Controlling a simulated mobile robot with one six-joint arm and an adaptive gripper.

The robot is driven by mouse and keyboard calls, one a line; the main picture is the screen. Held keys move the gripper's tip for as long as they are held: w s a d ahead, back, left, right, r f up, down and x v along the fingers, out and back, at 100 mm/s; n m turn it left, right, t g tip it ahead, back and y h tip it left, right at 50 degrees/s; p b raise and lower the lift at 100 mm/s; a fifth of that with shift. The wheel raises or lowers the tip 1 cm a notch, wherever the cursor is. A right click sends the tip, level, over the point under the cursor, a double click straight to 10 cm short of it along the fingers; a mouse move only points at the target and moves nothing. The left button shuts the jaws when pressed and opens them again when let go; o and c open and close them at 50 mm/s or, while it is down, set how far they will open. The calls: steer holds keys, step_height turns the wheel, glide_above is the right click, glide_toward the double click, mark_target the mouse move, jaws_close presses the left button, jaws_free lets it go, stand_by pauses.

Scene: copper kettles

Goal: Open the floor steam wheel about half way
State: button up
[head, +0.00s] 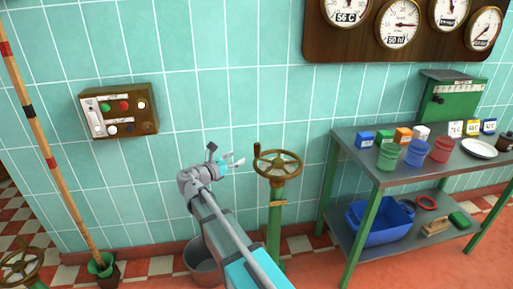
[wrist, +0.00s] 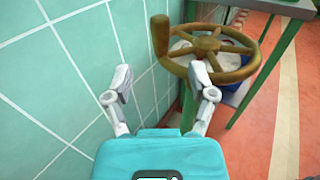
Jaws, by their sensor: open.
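The steam wheel (head: 278,163) is a brass handwheel with spokes and an upright knob on its rim. It sits on top of a green floor pipe in front of the tiled wall. My gripper (head: 228,162) is open and empty just left of the wheel, apart from it in the head view. In the wrist view the wheel (wrist: 206,48) lies beyond my open fingertips (wrist: 160,88), its knob (wrist: 160,36) standing up at the left of the rim. The right fingertip overlaps the near rim in that view; I cannot tell whether they touch.
A metal table (head: 375,165) with small boxes, cups and a plate stands to the right, a blue tub (head: 380,222) on its lower shelf. A grey bucket (head: 204,265) stands below my arm. A control box (head: 119,111) and gauges (head: 399,24) hang on the wall. Another handwheel (head: 20,266) shows at the lower left.

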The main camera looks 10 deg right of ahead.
mark_target(255, 148)
steer(key=x, duration=1.1)
steer(key=shift+a, duration=0.1)
jaws_close()
